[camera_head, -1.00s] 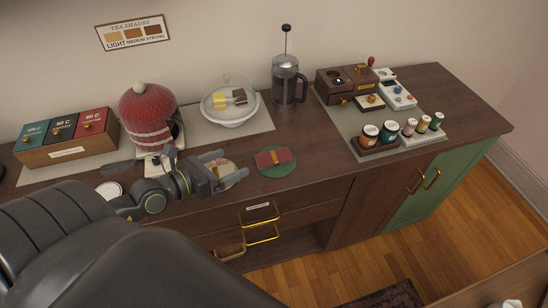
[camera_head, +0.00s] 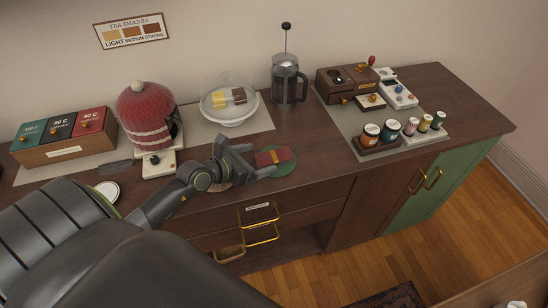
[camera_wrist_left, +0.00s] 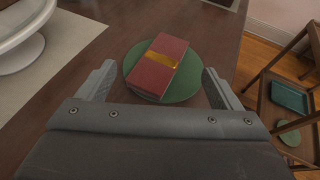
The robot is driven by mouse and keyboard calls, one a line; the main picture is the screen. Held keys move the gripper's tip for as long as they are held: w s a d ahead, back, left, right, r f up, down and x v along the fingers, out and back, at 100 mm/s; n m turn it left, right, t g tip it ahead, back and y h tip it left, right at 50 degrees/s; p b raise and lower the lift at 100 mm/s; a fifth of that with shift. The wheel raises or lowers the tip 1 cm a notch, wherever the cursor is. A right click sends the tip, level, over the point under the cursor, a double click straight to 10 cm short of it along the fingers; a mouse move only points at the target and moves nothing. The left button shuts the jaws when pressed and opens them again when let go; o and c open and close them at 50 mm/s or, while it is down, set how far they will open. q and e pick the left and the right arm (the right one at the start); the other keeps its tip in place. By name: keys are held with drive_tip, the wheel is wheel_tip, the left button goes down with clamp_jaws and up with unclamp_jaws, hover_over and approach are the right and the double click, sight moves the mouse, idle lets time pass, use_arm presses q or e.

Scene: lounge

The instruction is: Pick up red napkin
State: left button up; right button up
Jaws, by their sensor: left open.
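The red napkin (camera_head: 272,156) is a folded rectangle with a gold band, lying on a round green mat (camera_head: 284,170) near the counter's front edge. In the left wrist view the napkin (camera_wrist_left: 151,79) lies ahead between my open fingertips, on the green mat (camera_wrist_left: 190,93). My left gripper (camera_head: 259,161) is open and empty, with its fingers reaching over the mat's left side, close to the napkin but not closed on it. It also shows in the left wrist view (camera_wrist_left: 158,83). My right gripper is not in view.
A glass-domed white stand (camera_head: 230,105) and a French press (camera_head: 289,82) stand behind the napkin. A red kettle cover (camera_head: 146,112) and tea boxes (camera_head: 66,137) are at left. Jars (camera_head: 380,134) stand at right. Counter right of the mat is clear.

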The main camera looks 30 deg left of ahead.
sight(272, 157)
use_arm(q)
drive_tip(key=shift+f+x, duration=0.15)
drive_tip(key=shift+x, duration=1.25)
drive_tip(key=shift+f+x, duration=0.2)
drive_tip(key=shift+x, duration=1.25)
drive_tip(key=shift+s, duration=0.2)
drive_tip(key=shift+r, duration=0.1)
drive_tip(key=shift+c, duration=0.5)
drive_tip(key=shift+s, duration=0.1)
drive_tip(key=c, duration=1.1)
